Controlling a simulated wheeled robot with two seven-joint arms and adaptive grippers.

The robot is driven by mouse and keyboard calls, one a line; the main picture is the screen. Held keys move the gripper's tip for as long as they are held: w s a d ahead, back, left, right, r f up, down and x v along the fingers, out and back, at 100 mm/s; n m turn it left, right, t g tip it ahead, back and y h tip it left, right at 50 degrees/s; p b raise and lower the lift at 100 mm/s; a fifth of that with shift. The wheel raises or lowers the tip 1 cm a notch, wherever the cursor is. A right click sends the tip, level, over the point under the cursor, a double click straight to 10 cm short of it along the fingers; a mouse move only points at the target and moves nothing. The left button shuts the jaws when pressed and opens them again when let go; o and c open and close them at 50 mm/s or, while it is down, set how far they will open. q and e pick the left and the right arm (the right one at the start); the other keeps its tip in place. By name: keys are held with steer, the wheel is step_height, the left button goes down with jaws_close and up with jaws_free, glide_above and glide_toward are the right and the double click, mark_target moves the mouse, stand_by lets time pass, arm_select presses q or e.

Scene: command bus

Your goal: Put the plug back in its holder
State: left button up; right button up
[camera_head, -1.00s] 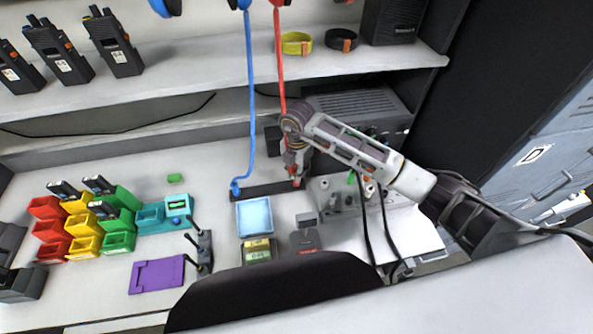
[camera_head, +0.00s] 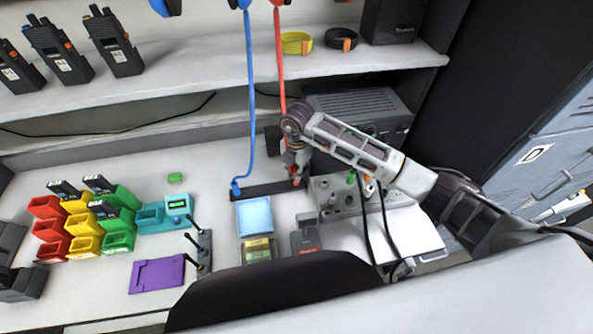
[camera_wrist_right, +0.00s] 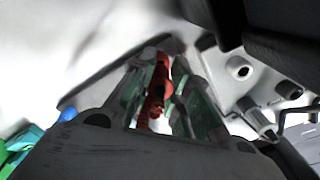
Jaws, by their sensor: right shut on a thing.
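The red plug (camera_wrist_right: 157,88) hangs on a red cable (camera_head: 280,60) that comes down from above. My right gripper (camera_head: 297,170) is shut on the red plug, which shows between its fingers in the right wrist view. The plug is at the right end of a black strip holder (camera_head: 265,189) on the desk; I cannot tell whether it is seated or just above it. A blue plug (camera_head: 235,187) on a blue cable (camera_head: 250,90) stands at the holder's left end. My left gripper is not in view.
A grey panel with connectors (camera_head: 335,196) lies just right of the holder. A light-blue pad (camera_head: 254,216) is in front of it. Coloured bins (camera_head: 52,229) stand at the left. A shelf (camera_head: 200,78) and a dark radio unit (camera_head: 350,104) are behind.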

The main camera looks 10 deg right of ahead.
steer(key=shift+f+b, duration=0.65)
steer(key=shift+f, duration=0.5)
stand_by(2.5)
steer(key=o, duration=0.9)
steer(key=shift+r, duration=0.1)
steer(key=shift+r+p, duration=2.65)
steer(key=shift+r, duration=1.3)
